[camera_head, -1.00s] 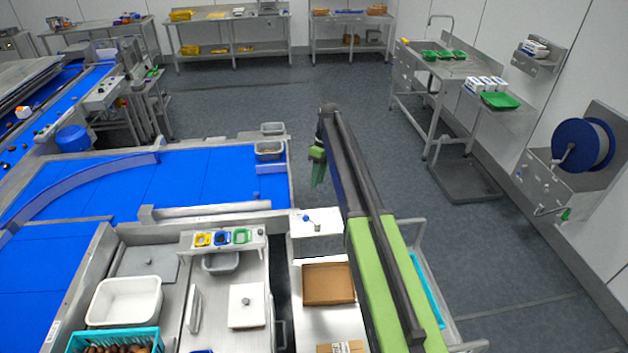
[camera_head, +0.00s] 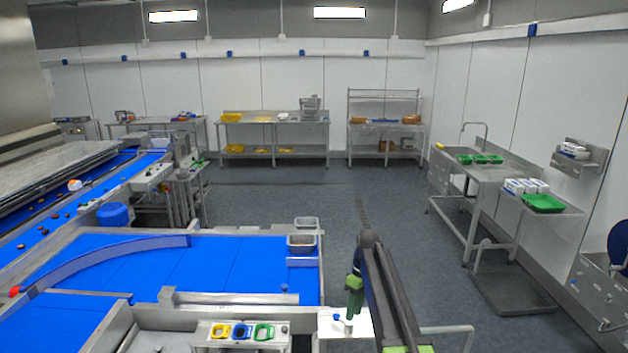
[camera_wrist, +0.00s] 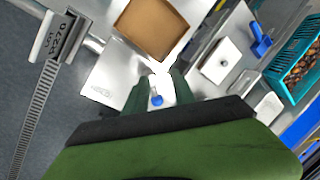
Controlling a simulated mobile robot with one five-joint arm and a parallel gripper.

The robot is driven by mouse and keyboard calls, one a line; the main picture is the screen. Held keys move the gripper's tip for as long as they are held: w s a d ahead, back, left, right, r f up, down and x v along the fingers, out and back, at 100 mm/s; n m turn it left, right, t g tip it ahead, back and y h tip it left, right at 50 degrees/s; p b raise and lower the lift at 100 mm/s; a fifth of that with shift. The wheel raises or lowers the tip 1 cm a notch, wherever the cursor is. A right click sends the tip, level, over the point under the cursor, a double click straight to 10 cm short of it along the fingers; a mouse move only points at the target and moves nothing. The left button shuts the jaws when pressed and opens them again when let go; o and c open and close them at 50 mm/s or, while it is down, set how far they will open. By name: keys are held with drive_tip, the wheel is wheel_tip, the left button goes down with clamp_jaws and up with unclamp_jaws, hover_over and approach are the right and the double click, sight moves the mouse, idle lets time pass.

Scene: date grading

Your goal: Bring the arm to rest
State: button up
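My arm stretches forward from the lower right of the head view. My gripper (camera_head: 353,295) hangs at its far end, pointing down near the white-topped stand (camera_head: 360,325). In the wrist view its two dark green fingers (camera_wrist: 158,88) stand apart with nothing held between them. A small blue-topped knob (camera_wrist: 156,100) shows past the fingertips, on the white surface below; it also shows in the head view (camera_head: 337,318). The gap in height between gripper and surface is hard to judge.
A brown cardboard box (camera_wrist: 152,28) and a teal basket (camera_wrist: 297,68) are near the gripper in the wrist view. A blue conveyor (camera_head: 230,265) lies left of the arm. The sink bench (camera_head: 500,172) is on the right. Open floor (camera_head: 300,205) lies beyond.

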drive_tip(key=s+d+f+m+t+h+b, duration=0.1)
drive_tip(key=s+f+m+b, duration=0.3)
drive_tip(key=s, duration=0.8)
drive_tip(key=s+d+f+m+t+b, duration=0.1)
drive_tip(key=s+d+f+m+b, duration=0.1)
drive_tip(key=s+f+m, duration=0.4)
drive_tip(key=s+b, duration=0.1)
drive_tip(key=s, duration=0.4)
drive_tip(key=shift+s+d+f+h+b, duration=0.2)
drive_tip(key=shift+s+f+h+b, duration=0.05)
drive_tip(key=shift+s+h+b, duration=0.15)
